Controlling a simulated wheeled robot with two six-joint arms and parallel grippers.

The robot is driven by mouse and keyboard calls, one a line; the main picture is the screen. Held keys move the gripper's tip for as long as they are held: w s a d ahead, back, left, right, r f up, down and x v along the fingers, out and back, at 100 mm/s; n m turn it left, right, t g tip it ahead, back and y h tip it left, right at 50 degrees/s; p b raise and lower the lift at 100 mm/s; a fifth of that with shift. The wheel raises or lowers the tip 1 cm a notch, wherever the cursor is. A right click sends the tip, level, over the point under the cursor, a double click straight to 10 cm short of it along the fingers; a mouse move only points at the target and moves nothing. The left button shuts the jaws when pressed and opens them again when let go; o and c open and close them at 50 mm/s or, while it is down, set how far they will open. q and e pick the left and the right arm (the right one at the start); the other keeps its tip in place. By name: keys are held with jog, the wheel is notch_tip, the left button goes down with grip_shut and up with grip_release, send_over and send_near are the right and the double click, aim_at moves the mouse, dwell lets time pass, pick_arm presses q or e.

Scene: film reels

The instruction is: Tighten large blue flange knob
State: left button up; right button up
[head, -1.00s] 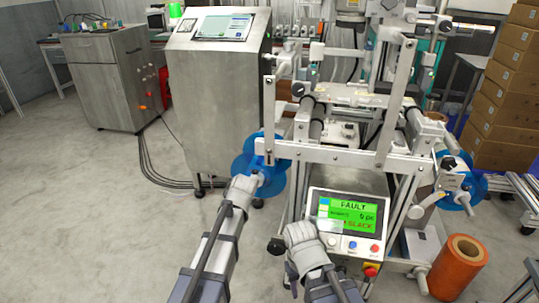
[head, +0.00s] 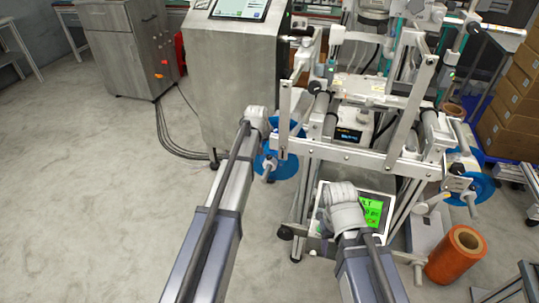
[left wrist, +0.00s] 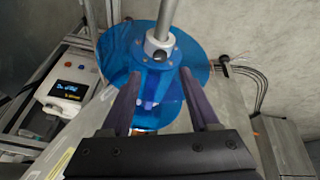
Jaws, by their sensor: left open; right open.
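A large translucent blue flange disc (head: 287,160) hangs at the left end of the machine's front rail. In the left wrist view the disc (left wrist: 192,62) fills the upper middle, with a blue hub (left wrist: 152,78) and a grey collar on a shaft. My left gripper (left wrist: 162,88) is open, its two dark fingers pointing at the hub, one to each side in the picture. Whether they touch it I cannot tell. In the head view my left gripper (head: 257,120) is at the disc's upper left, fingers hidden. My right gripper (head: 346,205) is over the control screen (head: 373,211), fingers not clear.
A second blue disc (head: 478,188) is at the machine's right. An orange roll (head: 458,255) stands on the floor there. A steel cabinet (head: 232,75) stands just behind my left gripper. The floor at left is clear, with cables near the cabinet.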

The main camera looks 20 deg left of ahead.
aim_at(269, 157)
pick_arm(q)
jog(key=b+x, duration=0.6)
jog(key=x, duration=0.1)
jog(key=shift+f, duration=0.2)
jog(key=shift+r, duration=0.1)
grip_shut()
dwell(0.4)
